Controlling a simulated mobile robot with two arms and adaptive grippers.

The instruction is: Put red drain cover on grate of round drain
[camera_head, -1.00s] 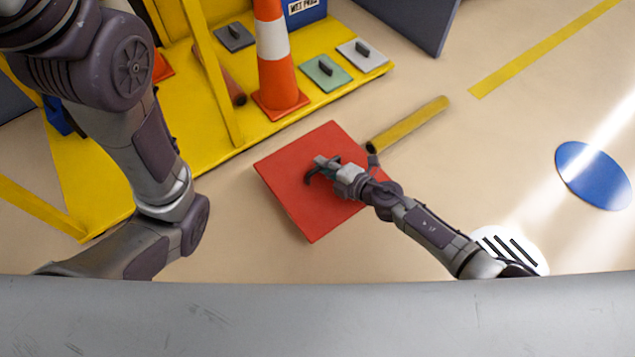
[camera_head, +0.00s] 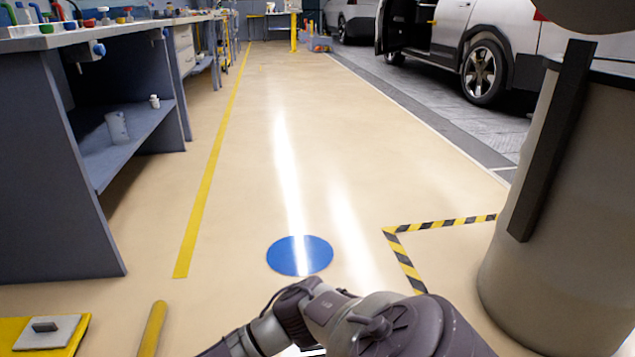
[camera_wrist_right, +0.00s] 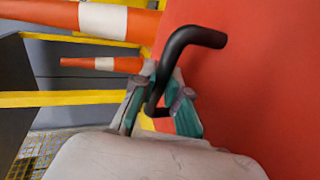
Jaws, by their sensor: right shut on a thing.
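The red drain cover (camera_wrist_right: 265,75) fills the right side of the right wrist view. Its bent black handle (camera_wrist_right: 178,55) passes between the fingers of my right gripper (camera_wrist_right: 160,108), which is shut on it. I cannot tell whether the cover is clear of the floor. In the head view my right arm crosses the bottom edge; its gripper and the cover are outside the frame. A sliver of the white, black-slotted round drain (camera_head: 312,351) shows below that arm, mostly hidden. My left gripper is in neither current view.
A blue disc (camera_head: 300,255) lies on the floor ahead. A yellow bar (camera_head: 152,328) and a grey plate (camera_head: 46,332) on a yellow platform are at lower left. Workbenches (camera_head: 60,180) line the left, a large drum (camera_head: 570,200) the right. The floor between is open.

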